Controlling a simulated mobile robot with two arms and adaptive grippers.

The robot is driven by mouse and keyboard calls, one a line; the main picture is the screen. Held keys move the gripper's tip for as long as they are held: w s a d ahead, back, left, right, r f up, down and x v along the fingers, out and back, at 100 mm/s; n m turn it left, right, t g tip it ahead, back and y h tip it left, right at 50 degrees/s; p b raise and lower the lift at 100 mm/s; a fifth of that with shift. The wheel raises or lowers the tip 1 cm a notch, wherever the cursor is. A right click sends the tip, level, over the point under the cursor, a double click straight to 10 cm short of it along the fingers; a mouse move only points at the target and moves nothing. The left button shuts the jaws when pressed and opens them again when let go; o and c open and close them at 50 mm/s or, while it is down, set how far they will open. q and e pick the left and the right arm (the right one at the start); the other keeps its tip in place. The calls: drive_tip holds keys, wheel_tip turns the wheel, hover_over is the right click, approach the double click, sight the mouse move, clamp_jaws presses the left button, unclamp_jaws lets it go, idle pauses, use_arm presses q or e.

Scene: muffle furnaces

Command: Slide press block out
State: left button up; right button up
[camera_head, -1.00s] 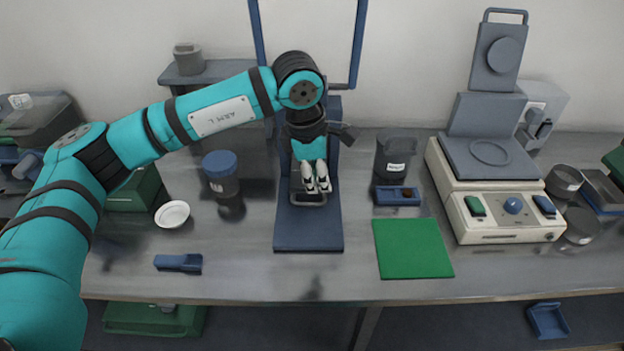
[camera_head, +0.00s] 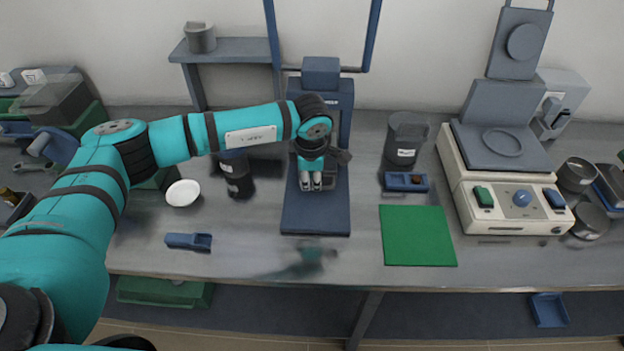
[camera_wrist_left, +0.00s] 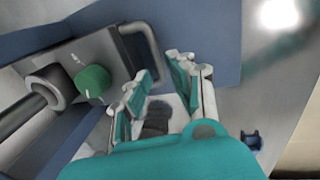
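The blue press (camera_head: 320,75) stands at the middle of the bench, with its flat blue base plate (camera_head: 316,222) towards the front. The press block, a grey block (camera_wrist_left: 100,55) with a looped handle (camera_wrist_left: 150,40), shows in the left wrist view; in the head view my arm mostly hides it. My left gripper (camera_head: 311,187) points down over the base plate, close to the block's handle. In the left wrist view the fingers (camera_wrist_left: 162,78) are apart, with the handle's end near the left fingertip; contact cannot be told. My right gripper is not in view.
A green mat (camera_head: 417,236), a small blue tray (camera_head: 404,182) and a dark jar (camera_head: 405,143) lie to the right. A hot plate (camera_head: 505,190) stands farther right. A white dish (camera_head: 183,193), dark bottle (camera_head: 237,175) and blue scoop (camera_head: 188,242) are left.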

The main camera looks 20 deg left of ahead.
use_arm(q)
drive_tip(key=shift+w+f, duration=0.25)
drive_tip(key=shift+f, duration=1.05)
clamp_jaws()
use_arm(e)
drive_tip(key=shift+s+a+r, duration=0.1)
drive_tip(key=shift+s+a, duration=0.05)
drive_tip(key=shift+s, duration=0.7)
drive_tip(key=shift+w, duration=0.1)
